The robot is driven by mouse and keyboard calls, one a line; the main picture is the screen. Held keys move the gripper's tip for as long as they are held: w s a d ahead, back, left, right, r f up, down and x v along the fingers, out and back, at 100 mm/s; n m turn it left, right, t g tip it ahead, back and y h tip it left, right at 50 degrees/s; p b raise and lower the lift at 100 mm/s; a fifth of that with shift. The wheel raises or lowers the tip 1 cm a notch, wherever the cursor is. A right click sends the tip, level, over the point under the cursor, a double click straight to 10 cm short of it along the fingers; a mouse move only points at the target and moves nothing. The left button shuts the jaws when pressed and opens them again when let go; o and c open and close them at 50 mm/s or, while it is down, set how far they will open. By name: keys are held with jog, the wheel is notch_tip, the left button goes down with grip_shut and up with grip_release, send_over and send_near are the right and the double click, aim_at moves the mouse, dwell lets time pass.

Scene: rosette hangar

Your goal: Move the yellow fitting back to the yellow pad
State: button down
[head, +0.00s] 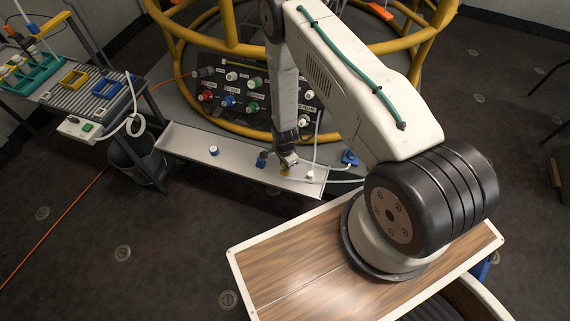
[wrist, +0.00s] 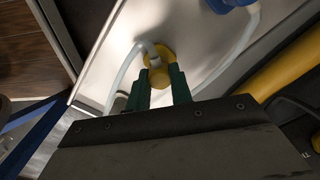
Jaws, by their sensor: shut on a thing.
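My gripper (wrist: 160,88) has green fingers and is shut on the yellow fitting (wrist: 158,76), a round yellow piece with a wider flange, over the pale metal tray. A white hose runs up against the fitting; I cannot tell whether it is attached. In the head view my gripper (head: 288,162) is low over the right part of the tray, and the fitting (head: 284,171) is a small yellow patch mostly hidden under it. A yellow square frame (head: 74,79), possibly the yellow pad, lies on the ribbed bench at left, far from my gripper.
The long metal tray (head: 185,145) also holds a white-topped fitting (head: 213,150) and a dark blue one (head: 262,159). A blue frame (head: 106,87) lies on the bench. A black connector panel (head: 215,92) and yellow rails (head: 240,128) stand behind the tray. White hoses cross its right end.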

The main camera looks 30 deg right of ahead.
jog(key=shift+f, duration=0.35)
dwell(0.3)
jog(key=c, duration=1.2)
grip_release()
notch_tip(320, 180, up, 8)
jog(key=shift+f, duration=0.1)
